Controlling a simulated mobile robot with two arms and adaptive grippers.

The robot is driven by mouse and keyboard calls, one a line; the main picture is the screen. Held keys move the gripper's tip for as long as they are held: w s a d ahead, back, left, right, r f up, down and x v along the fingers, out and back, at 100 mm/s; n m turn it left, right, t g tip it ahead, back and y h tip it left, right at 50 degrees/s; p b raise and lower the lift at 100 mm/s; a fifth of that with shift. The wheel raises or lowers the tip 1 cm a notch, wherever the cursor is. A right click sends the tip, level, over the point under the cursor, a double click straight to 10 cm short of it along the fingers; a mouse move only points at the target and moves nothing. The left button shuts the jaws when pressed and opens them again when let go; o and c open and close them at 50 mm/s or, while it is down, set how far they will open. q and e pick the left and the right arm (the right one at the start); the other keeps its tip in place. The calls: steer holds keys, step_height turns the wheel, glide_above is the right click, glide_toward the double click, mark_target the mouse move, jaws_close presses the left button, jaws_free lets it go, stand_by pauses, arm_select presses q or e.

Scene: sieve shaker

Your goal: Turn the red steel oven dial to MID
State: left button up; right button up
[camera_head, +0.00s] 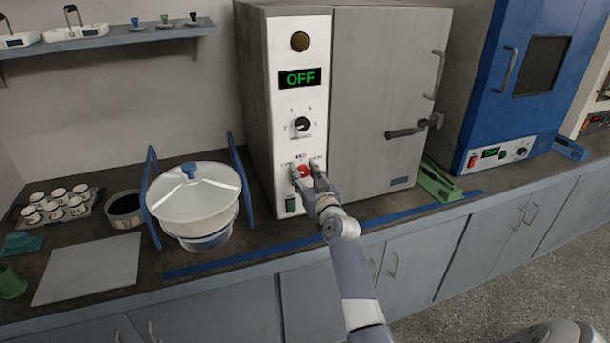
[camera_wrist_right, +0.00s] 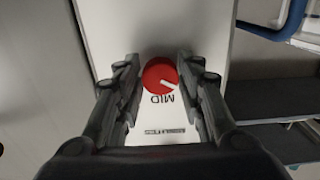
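The steel oven (camera_head: 385,95) stands on the counter with its door shut, and its display (camera_head: 300,78) reads OFF in green. The red dial (camera_head: 304,171) is low on its white front panel. In the right wrist view the dial (camera_wrist_right: 160,77) shows a white pointer mark slanting to the lower right, off the upside-down MID label (camera_wrist_right: 162,99). My right gripper (camera_head: 308,177) is at the dial. In the wrist view its fingers (camera_wrist_right: 158,78) are spread on either side of the dial, with small gaps visible. LOW and HIGH labels are partly hidden by the fingers. My left gripper is not in view.
A white-lidded pot (camera_head: 194,200) in a blue frame stands left of the oven. A blue oven (camera_head: 500,100) stands to the right, with a green block (camera_head: 440,182) between.

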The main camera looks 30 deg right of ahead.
steer(key=c, duration=0.4)
steer(key=shift+m, duration=0.3)
steer(key=m+p, duration=0.1)
steer(key=m, duration=0.1)
steer(key=shift+m, duration=0.3)
steer(key=m+p, duration=0.1)
steer(key=m, duration=0.3)
steer(key=shift+m, duration=0.3)
steer(key=shift+m+p, duration=0.5)
steer(key=shift+m, duration=1.4)
steer(key=o, duration=1.1)
